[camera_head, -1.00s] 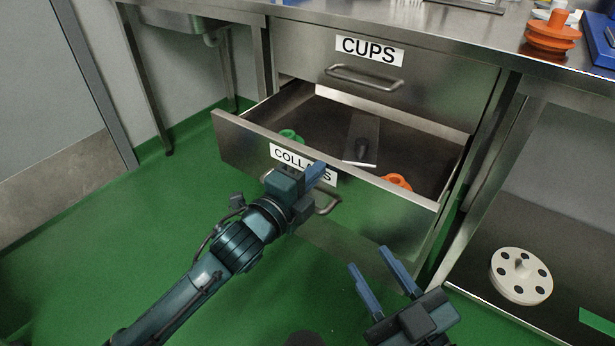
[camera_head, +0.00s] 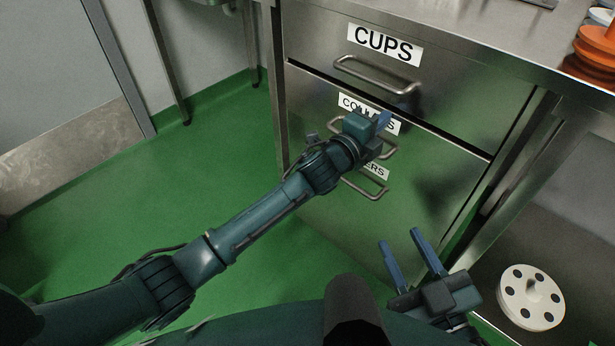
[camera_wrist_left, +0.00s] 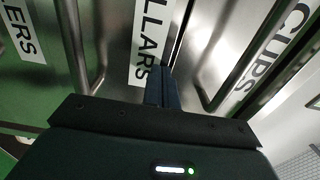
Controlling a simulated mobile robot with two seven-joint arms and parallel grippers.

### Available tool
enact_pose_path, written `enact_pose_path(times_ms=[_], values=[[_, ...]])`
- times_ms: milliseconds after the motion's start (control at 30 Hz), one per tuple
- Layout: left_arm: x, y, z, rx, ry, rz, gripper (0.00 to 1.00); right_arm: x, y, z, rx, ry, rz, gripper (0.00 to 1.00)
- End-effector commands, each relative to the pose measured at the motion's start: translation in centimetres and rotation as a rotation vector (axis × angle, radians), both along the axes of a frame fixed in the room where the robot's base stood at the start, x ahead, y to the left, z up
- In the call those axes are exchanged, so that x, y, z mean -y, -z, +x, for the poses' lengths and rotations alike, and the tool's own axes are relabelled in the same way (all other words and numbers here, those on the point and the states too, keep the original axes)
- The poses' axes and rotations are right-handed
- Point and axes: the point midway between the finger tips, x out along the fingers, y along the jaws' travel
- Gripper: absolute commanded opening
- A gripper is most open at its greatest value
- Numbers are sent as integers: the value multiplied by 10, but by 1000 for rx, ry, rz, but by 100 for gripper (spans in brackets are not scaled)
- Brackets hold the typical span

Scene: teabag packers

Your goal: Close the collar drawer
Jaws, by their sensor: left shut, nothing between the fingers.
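The collar drawer (camera_head: 310,95) is the middle steel drawer front, with a partly covered "COLLARS" label (camera_head: 350,102) and a bar handle below it. It sits pushed in, about in line with the cabinet, with a thin dark gap along its top edge. Its inside is hidden. My left gripper (camera_head: 384,120) is shut and empty, its fingertips at the drawer front by the label. In the left wrist view, the shut fingers (camera_wrist_left: 160,85) point at the drawer front beside the label. My right gripper (camera_head: 399,238) is open and empty, low in front of the cabinet.
The "CUPS" drawer (camera_head: 430,75) above is shut, its handle jutting out. A lower drawer with an "...ERS" label (camera_head: 376,170) is below. A white disc with holes (camera_head: 531,297) lies on the right shelf. Green floor (camera_head: 220,150) is clear at left.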

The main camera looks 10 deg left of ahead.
Motion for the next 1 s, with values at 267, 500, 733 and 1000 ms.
enact_pose_path(times_ms=[267, 500, 733, 1000], values=[[4, 0, 6, 0, -1, 0, 0, -2, -1, -1, -1, -4, 5, 36], [5, -3, 8, 2, -3, 0, 0, -3, -1, -2, -1, -7, 8, 36], [4, -3, 8, 2, -4, -3, 0, -3, -1, -2, -2, -8, 8, 36], [-6, -5, 9, 2, -3, -2, 0, 1, -1, -1, -51, 5, -3, 36]])
